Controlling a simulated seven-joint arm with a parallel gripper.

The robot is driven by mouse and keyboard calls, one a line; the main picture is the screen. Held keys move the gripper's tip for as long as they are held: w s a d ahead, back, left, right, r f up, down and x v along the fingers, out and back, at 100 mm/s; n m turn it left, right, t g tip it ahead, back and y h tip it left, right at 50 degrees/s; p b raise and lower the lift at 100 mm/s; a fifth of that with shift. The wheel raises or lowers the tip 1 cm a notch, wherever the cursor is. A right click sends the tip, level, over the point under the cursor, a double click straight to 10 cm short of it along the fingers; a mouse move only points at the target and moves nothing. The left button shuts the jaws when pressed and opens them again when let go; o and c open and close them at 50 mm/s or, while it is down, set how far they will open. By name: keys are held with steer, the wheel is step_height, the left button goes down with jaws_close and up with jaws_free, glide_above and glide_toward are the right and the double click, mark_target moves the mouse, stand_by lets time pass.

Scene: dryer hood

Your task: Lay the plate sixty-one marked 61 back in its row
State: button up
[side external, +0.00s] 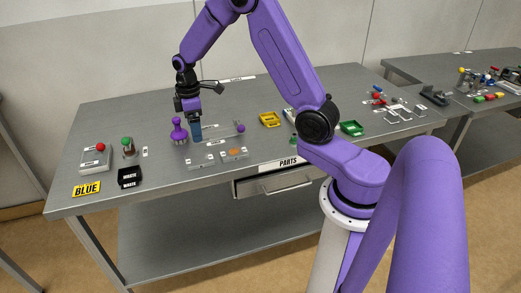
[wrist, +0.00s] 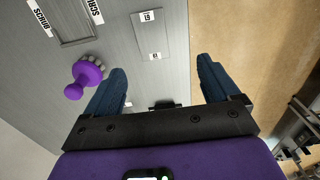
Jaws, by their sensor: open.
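In the wrist view a thin grey rectangular plate (wrist: 151,38) lies flat on the grey bench. A white label (wrist: 147,16) at its far end appears to read 61, seen turned round. A second small white label (wrist: 155,56) sits at its near end, too small to read surely. My gripper (wrist: 163,85) is open, its two blue fingers apart with nothing between them. The plate lies beyond the fingertips, a little left of centre. In the side view my gripper (side external: 196,132) points down just above the bench, right of a purple knobbed brush (side external: 178,131). I cannot make out the plate there.
The purple brush (wrist: 87,74) stands close to the left finger. Small grey trays (side external: 200,161) lie in front of my gripper. A red-button box (side external: 96,157), a green-knobbed piece (side external: 128,147) and a black WASTE box (side external: 129,178) stand left. A yellow tray (side external: 269,119) is right.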

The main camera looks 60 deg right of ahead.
steer(key=s+a+r+n, duration=0.1)
steer(key=s+a+r, duration=0.3)
steer(key=s+a, duration=0.4)
steer(key=s+a+r+n, duration=0.1)
steer(key=s+a+r, duration=0.1)
steer(key=s, duration=1)
steer(key=s+a+r+n, duration=0.1)
steer(key=s+a+r, duration=0.1)
steer(key=s, duration=1.1)
steer(key=shift+s+a+r, duration=0.25)
steer(key=shift+a+r, duration=0.15)
steer(key=shift+a, duration=0.25)
